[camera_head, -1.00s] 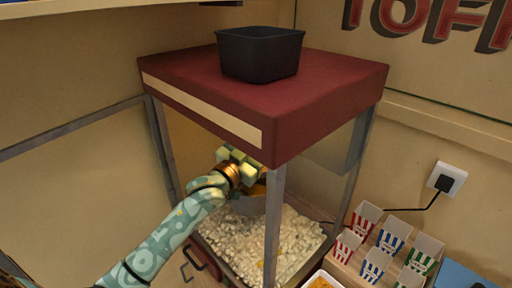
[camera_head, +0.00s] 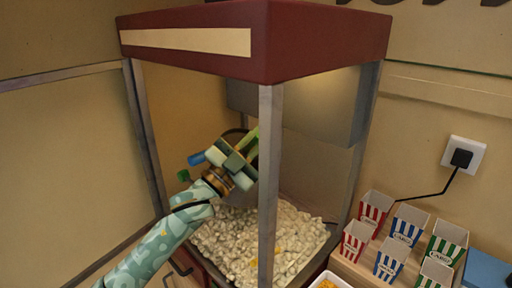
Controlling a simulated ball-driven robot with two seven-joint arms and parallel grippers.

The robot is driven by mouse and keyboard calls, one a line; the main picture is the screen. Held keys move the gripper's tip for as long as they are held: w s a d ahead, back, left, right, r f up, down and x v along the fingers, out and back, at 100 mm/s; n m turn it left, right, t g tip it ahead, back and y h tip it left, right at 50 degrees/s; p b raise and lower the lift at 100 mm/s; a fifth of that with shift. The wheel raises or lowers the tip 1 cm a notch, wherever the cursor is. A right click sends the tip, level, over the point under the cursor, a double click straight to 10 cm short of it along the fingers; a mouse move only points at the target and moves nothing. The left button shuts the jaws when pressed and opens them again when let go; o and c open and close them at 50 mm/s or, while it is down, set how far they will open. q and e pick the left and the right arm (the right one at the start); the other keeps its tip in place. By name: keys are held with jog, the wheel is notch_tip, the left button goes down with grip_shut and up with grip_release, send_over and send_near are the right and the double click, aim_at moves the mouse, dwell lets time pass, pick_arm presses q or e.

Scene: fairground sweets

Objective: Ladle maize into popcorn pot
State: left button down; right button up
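The popcorn machine (camera_head: 262,45) has a dark red top, grey posts and a heap of popcorn (camera_head: 250,242) on its floor. My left gripper (camera_head: 238,152) is inside the machine, above the popcorn, reaching in from the left. Light green and dark blocky parts show at its end, but whether its fingers are open or shut is unclear. A dark rounded edge (camera_head: 234,133) shows behind it, perhaps the pot, mostly hidden. A white container with orange-yellow contents, perhaps the maize (camera_head: 327,284), is cut off at the bottom edge. No ladle is clearly visible. My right gripper is out of view.
A grey box (camera_head: 312,112) hangs inside the machine at the right. The front post (camera_head: 268,185) stands just right of my gripper. Several striped cartons (camera_head: 391,257) stand on a wooden surface at the right, below a plugged-in socket (camera_head: 463,157).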

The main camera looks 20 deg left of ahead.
pick_arm(q)
notch_tip(320, 180, down, 7)
jog(key=s+d+m+g+h+b, duration=0.2)
jog(key=m+g+h+b, duration=0.1)
jog(key=m+h+b, duration=0.5)
jog(key=shift+s+d+r+m+b, duration=0.15)
jog(key=shift+s+m+b, duration=0.15)
jog(key=shift+m+b, duration=1.3)
jog(key=shift+n, duration=0.3)
